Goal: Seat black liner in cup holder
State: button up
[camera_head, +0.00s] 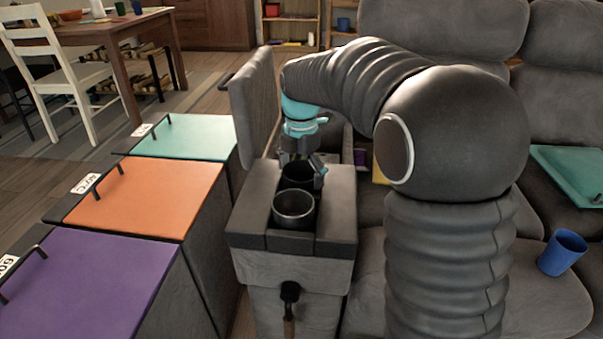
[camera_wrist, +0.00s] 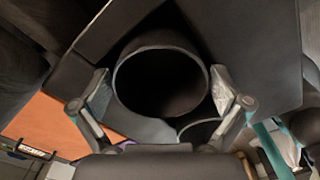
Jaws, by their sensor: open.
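A black liner (camera_head: 298,178) stands upright at the rear opening of the grey console's cup holder (camera_head: 262,204). In the wrist view the liner (camera_wrist: 160,82) is a dark, hollow round cup between my fingers. My gripper (camera_head: 302,170) points down over it and is open, with one finger on each side of the rim; the fingers also show in the wrist view (camera_wrist: 160,92). I cannot tell whether they touch it or how deep the liner sits. A second dark cup with a greyish rim (camera_head: 294,208) is in the front opening, partly hidden in the wrist view (camera_wrist: 198,131).
Teal (camera_head: 187,137), orange (camera_head: 131,195) and purple (camera_head: 82,281) lidded bins stand left of the console. A raised grey armrest lid (camera_head: 252,108) is behind it. A blue cup (camera_head: 563,252) lies tilted on the sofa at the right.

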notch_tip(320, 180, up, 12)
jog(key=p, duration=0.2)
jog(key=s+d+r+m+t, duration=0.2)
jog(key=s+d+m, duration=0.3)
jog(key=s+m, duration=0.25)
jog(key=s+d+f+m+t, duration=0.1)
jog(key=s+d+f+m, duration=0.1)
jog(key=s+m, duration=0.4)
jog(key=s+d+f+m+t, duration=0.1)
jog(key=s+d+f+m, duration=0.1)
jog(key=s+f+m, duration=0.2)
jog(key=s+d+f+m+t, duration=0.1)
jog(key=s+d+f+m, duration=0.1)
jog(key=s+m, duration=0.7)
jog(key=shift+s+d+f+t, duration=0.3)
jog(key=shift+s+f, duration=0.1)
jog(key=shift+f, duration=0.5)
